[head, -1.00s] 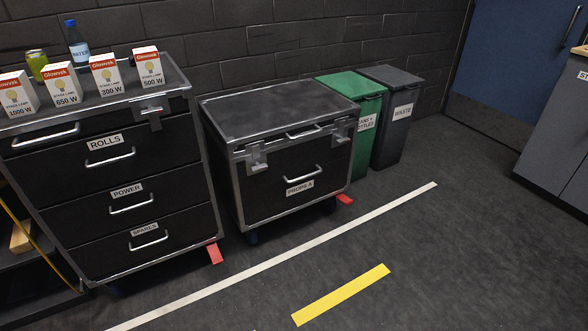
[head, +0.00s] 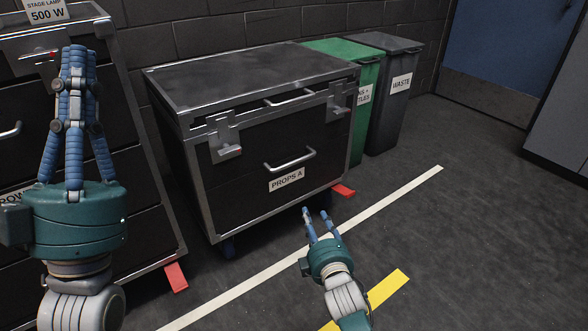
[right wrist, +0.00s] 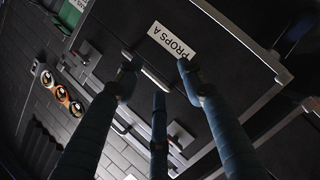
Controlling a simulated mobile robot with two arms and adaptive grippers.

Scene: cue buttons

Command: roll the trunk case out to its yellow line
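The black trunk case (head: 240,200), labelled PROPS A, stands by the back wall with metal edges, two front latches and a front handle (head: 290,160). A red tab (head: 343,190) sticks out at its lower right. The yellow line (head: 388,288) is on the floor in front, partly hidden by my right arm. My right gripper (head: 316,211) is open and empty in front of the case's lower front. In the right wrist view its fingers (right wrist: 156,72) point at the front with the handle between them, contact unclear. My left gripper (head: 76,52) is raised at the left; its opening is unclear.
A tall drawer case (head: 140,215) with its own red tab (head: 176,277) stands close at the left. A green bin (head: 362,75) and grey waste bin (head: 400,110) stand at the right. A white line (head: 400,192) crosses the floor before the case. The floor at right is clear.

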